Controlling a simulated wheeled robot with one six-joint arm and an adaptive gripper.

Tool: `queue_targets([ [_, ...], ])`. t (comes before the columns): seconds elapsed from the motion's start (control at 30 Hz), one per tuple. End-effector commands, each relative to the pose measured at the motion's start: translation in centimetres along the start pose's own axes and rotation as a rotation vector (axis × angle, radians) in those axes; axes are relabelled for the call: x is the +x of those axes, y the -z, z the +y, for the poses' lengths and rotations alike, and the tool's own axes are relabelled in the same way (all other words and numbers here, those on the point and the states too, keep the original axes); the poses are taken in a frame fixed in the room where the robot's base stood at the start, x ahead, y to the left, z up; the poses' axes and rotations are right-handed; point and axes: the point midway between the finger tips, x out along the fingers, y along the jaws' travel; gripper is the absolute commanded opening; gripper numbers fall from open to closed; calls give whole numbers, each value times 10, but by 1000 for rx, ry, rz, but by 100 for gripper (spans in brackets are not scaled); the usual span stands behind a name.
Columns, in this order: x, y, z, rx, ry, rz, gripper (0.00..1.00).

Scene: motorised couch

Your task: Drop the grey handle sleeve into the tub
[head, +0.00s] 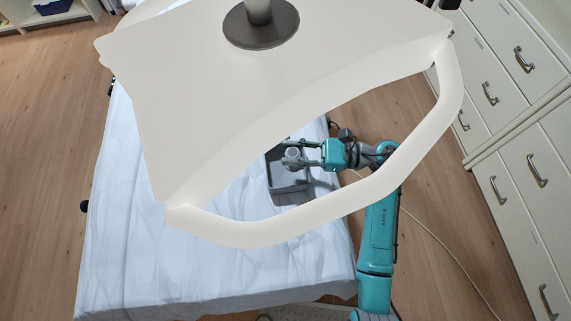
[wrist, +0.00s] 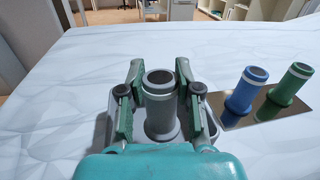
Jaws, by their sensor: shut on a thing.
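The grey handle sleeve (wrist: 159,108) stands upright between the fingers of my gripper (wrist: 157,93) in the wrist view, its open ring end up. My gripper is shut on it. In the head view my gripper (head: 305,154) holds the sleeve (head: 292,158) over the grey tub (head: 291,198), apparently above its opening. The tub sits on the white marbled couch surface. Its far side is partly hidden by the white frame overhead, and my gripper covers part of its inside. In the wrist view most of the tub is hidden behind my gripper.
A blue sleeve (wrist: 240,95) and a green sleeve (wrist: 291,84) stand on a dark shiny plate (wrist: 264,110) to the right in the wrist view. A large white lamp-like frame (head: 250,95) hangs over the couch (head: 200,270). White drawers (head: 510,150) stand at the right.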

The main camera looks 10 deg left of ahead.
Motion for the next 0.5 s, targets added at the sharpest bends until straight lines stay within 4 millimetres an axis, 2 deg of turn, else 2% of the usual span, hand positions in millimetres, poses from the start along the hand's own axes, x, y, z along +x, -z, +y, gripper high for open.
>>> queue_targets([
  [0.2,0,10,1,0,0,0,0],
  [0.47,0,11,1,-1,0,0,0],
  [0.5,0,11,1,-1,0,0,38],
])
